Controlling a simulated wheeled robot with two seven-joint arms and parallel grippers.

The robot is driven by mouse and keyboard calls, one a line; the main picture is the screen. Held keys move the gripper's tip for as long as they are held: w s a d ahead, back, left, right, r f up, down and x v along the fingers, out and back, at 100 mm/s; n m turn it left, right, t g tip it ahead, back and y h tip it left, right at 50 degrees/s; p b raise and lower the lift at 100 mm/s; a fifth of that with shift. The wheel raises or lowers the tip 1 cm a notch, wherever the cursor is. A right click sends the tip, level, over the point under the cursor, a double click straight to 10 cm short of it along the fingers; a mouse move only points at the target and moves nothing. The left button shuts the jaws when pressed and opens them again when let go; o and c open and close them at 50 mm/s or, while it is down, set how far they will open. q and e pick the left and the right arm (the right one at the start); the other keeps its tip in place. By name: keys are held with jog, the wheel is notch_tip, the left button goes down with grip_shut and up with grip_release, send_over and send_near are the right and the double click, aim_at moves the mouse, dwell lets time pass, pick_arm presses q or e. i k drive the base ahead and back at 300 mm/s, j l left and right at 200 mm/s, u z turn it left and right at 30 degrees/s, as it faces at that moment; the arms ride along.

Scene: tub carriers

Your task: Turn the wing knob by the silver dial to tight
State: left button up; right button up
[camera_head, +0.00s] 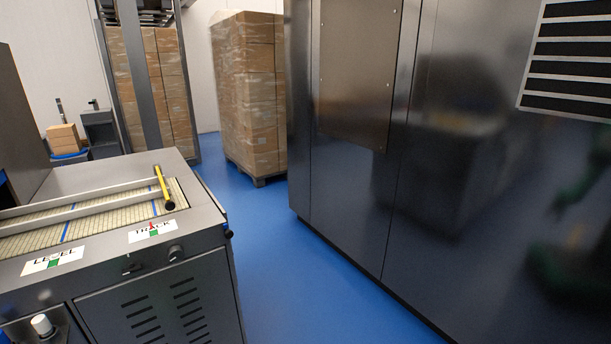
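A grey machine with a slatted belt top (155,290) stands at the left. On its front edge are two small dark controls: one with a narrow raised shape (131,266) and a rounder knob (176,253). I cannot tell which is a wing knob, nor how it is turned. A pale cylindrical piece (42,325) sits in a recess at the lower left; no silver dial is clearly seen. A plate reading LEVEL (54,260) and a plate reading TRACK (153,231), with a red pointer and green patch, lie above. Neither gripper is in view.
A yellow and black bar (163,187) crosses the belt's right end. A tall shiny steel cabinet (345,220) fills the right. Wrapped box stacks (248,95) stand on a pallet behind. The blue floor (270,270) between machine and cabinet is clear.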

aim_at(132, 269)
jog(key=u, duration=1.25)
